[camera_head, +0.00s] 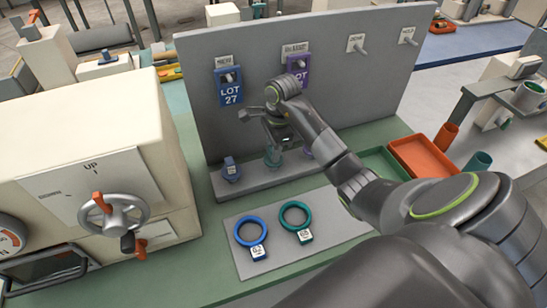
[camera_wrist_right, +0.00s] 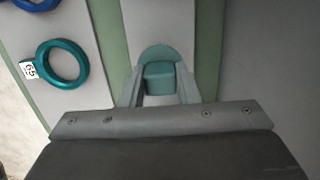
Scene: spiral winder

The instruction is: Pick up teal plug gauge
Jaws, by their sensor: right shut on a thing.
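The teal plug gauge (camera_head: 274,159) stands on the grey ledge at the foot of the upright panel, between a blue and a purple gauge. My right gripper (camera_head: 281,140) reaches over it from above and partly hides it. In the right wrist view the gauge's teal block (camera_wrist_right: 160,78) sits between the two fingers, and the right gripper (camera_wrist_right: 160,92) is shut on it. I cannot tell whether the gauge is clear of the ledge. My left gripper is not in view.
A blue gauge (camera_head: 231,169) stands left on the ledge (camera_head: 254,182). A blue ring (camera_head: 238,240) and a teal ring (camera_head: 284,222) lie on a pale plate in front. The grey panel (camera_head: 205,60) rises close behind; a cream machine with a handwheel (camera_head: 125,210) stands left.

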